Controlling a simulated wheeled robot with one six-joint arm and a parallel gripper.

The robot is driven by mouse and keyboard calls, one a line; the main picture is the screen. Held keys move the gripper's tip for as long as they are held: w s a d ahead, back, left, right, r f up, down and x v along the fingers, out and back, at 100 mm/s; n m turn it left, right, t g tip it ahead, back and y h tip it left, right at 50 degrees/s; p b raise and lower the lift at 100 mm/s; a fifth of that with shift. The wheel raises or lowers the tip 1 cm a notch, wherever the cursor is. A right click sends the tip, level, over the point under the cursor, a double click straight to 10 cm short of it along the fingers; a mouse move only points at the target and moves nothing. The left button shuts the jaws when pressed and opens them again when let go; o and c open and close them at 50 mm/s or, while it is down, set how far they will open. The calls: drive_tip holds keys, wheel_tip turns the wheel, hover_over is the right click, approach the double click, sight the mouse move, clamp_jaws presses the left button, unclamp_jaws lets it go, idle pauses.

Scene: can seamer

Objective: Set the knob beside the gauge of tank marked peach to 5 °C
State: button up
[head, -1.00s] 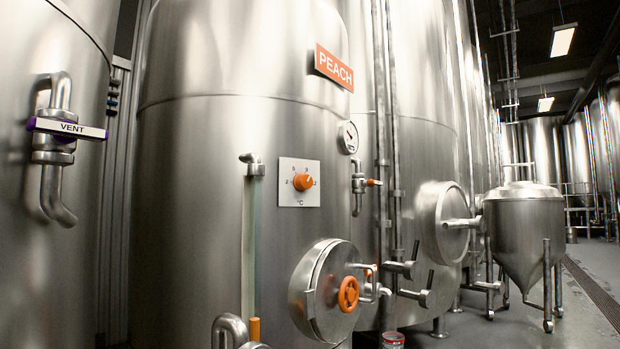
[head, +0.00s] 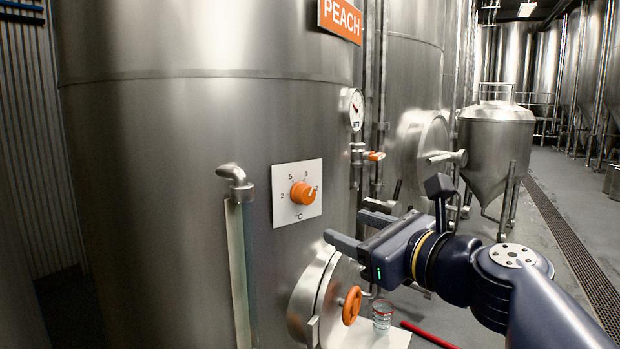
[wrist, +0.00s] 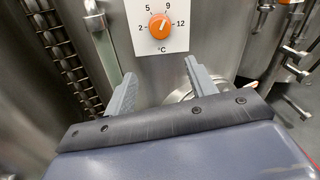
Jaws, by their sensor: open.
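The orange knob (head: 303,193) sits on a white square dial plate (head: 284,213) marked 2, 5, 9, 12 and °C, on the tank (head: 170,180) under the orange PEACH sign (head: 340,18). The knob also shows in the wrist view (wrist: 159,27). Its pale mark seems to point up and right, between 9 and 12. A round gauge (head: 354,108) is above and right of the plate. My gripper (head: 346,228) is open and empty, below and right of the knob, apart from it. In the wrist view its fingers (wrist: 160,70) point toward the plate.
A pipe with an elbow (head: 236,178) runs down left of the plate. A round hatch with an orange handwheel (head: 351,305) is below my gripper. A small valve with an orange handle (head: 375,156) is at the right. A glass (head: 382,316) stands low near the hatch.

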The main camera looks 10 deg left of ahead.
sight(309, 197)
drive_tip(key=shift+m, duration=0.3)
drive_tip(key=x, duration=0.3)
drive_tip(key=r+p+x, duration=0.1)
drive_tip(key=x, duration=0.3)
drive_tip(key=r+p+x, duration=0.1)
drive_tip(key=x, duration=0.3)
drive_tip(key=shift+w+r, duration=0.15)
drive_tip(key=shift+r, duration=0.1)
drive_tip(key=c, duration=1)
